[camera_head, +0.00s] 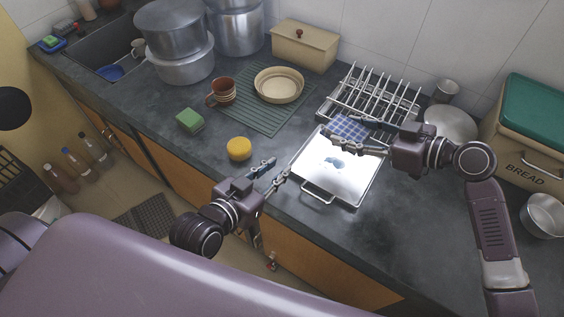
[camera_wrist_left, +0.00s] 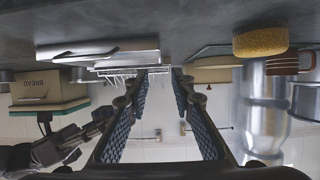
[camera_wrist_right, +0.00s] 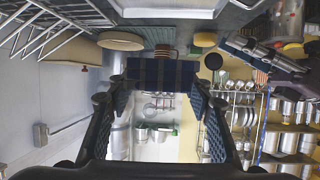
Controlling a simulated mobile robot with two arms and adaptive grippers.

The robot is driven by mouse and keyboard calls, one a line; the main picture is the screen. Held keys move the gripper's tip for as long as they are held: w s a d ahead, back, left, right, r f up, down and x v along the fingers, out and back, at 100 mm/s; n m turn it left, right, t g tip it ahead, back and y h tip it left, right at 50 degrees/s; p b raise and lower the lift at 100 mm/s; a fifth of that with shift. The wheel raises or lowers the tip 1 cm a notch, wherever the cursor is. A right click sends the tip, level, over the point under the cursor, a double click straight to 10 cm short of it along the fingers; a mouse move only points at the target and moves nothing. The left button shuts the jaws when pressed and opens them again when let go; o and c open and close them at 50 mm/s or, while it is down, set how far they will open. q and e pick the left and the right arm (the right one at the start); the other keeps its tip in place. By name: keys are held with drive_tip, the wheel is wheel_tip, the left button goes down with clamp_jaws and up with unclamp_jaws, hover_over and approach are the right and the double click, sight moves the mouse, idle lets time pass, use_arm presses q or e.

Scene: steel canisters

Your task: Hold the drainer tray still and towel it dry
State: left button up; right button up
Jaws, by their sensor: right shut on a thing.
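The drainer tray (camera_head: 354,187) is a shiny flat metal tray with a wire handle at its front edge. It lies on the counter in front of the dish rack, with a bluish wet patch (camera_head: 331,165) on it. My right gripper (camera_head: 331,140) is shut on a blue checked towel (camera_head: 349,127) over the tray's back part; the towel also hangs between its fingers in the right wrist view (camera_wrist_right: 160,74). My left gripper (camera_head: 279,168) is open and empty, just left of the tray's front left side. In the left wrist view the tray (camera_wrist_left: 98,47) is apart from the fingers.
The wire dish rack (camera_head: 372,97) stands behind the tray. A yellow round sponge (camera_head: 238,149) and a green sponge (camera_head: 189,120) lie to the left. A bread bin (camera_head: 535,135) is at right.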

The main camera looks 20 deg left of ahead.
sight(300, 150)
use_arm(q)
drive_tip(key=x, duration=1.1)
drive_tip(key=shift+w+f, duration=0.15)
drive_tip(key=shift+w, duration=0.2)
drive_tip(key=shift+c, duration=0.5)
clamp_jaws()
